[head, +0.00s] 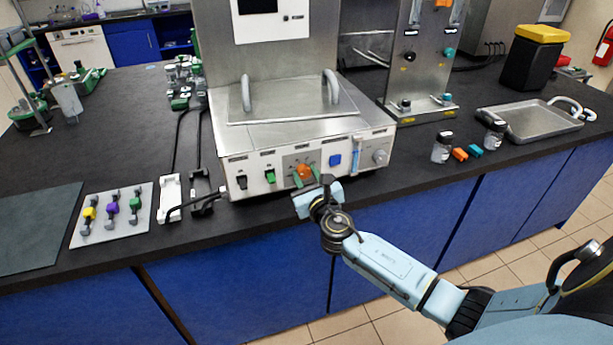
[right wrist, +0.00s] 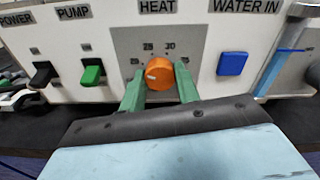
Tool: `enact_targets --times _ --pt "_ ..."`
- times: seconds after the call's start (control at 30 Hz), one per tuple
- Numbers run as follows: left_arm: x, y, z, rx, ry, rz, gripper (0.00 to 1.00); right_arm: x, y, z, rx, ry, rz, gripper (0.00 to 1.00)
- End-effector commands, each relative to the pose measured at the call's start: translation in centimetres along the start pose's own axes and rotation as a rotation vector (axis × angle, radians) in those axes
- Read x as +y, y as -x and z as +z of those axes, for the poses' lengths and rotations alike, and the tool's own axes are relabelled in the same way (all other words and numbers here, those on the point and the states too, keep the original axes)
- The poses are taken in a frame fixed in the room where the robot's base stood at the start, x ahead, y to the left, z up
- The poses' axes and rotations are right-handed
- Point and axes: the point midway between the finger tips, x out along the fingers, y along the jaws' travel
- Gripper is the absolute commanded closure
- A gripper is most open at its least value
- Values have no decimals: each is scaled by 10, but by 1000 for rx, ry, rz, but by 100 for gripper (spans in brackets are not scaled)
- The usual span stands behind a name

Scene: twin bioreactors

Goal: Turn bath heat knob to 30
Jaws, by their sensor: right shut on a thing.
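The orange heat knob (head: 304,170) is on the front panel of the steel bath unit (head: 237,170), under the HEAT label. In the right wrist view the knob (right wrist: 160,74) sits between the two green fingers of my right gripper (right wrist: 159,80), which are shut on its sides. A white mark on the knob points to the left. Small scale numbers ring its top; 30 (right wrist: 170,46) is just right of top. My right gripper (head: 308,178) also shows in the head view, reaching the panel from the front. My left gripper is not in view.
A black power switch (right wrist: 42,74) and a green pump switch (right wrist: 91,73) are left of the knob. A blue water-in button (right wrist: 232,64) is to the right. Jars (head: 442,148) and a metal tray (head: 540,122) stand further right on the dark bench.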

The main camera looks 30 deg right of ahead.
Motion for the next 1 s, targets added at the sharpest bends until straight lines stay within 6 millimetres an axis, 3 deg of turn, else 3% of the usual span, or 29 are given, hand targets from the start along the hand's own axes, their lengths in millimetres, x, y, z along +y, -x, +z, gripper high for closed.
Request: enact_targets --times 0.47,1.0 --pt "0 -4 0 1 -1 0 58 0 0 -1 0 -126 0 91" --pt "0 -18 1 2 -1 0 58 0 0 -1 0 -616 0 91"
